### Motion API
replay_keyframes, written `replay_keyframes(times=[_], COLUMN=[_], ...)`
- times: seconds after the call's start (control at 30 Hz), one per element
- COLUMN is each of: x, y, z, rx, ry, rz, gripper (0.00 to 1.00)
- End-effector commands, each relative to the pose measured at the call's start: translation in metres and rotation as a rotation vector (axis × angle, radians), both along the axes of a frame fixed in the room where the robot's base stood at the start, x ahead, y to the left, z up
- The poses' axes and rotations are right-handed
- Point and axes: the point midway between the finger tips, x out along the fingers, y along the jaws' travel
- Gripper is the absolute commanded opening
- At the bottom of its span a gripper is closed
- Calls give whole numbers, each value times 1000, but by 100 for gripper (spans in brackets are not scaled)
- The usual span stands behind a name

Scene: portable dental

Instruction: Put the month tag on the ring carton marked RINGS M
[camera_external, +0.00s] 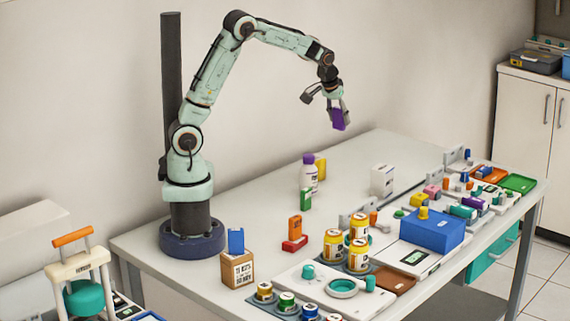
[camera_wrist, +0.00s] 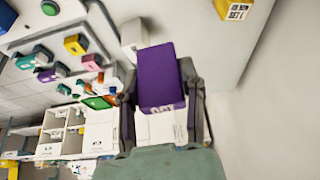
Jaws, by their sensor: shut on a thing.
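My gripper (camera_external: 338,114) is shut on a purple block-shaped tag (camera_external: 338,121), high above the table. In the wrist view the purple tag (camera_wrist: 161,78) sits between the two fingers, with a white printed part at its lower end that I cannot read fully. A small white carton (camera_external: 382,180) stands on the table below and to the right of my gripper. It also shows in the wrist view (camera_wrist: 133,34), just beyond the tag and apart from it. Its print is too small to read, so I cannot confirm RINGS M.
A brown carton (camera_external: 238,269) with a blue tag on top stands near my base. A white bottle (camera_external: 308,176), a green block (camera_external: 305,199) and an orange block (camera_external: 295,228) stand mid-table. Yellow jars (camera_external: 333,244) and a blue box (camera_external: 432,232) crowd the front.

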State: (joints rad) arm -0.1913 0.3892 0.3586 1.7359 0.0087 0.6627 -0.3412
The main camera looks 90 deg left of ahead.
Motion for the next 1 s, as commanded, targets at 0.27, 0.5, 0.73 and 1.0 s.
replay_keyframes(times=[0.27, 0.5, 0.73, 1.0], x=[42, 97, 127, 137], y=[1, 31, 46, 51], z=[-17, -48, -90, -108], rx=[1, -1, -1, -2], ry=[3, 4, 2, 3], rz=[-46, -47, -48, -48], gripper=[10, 10, 10, 10])
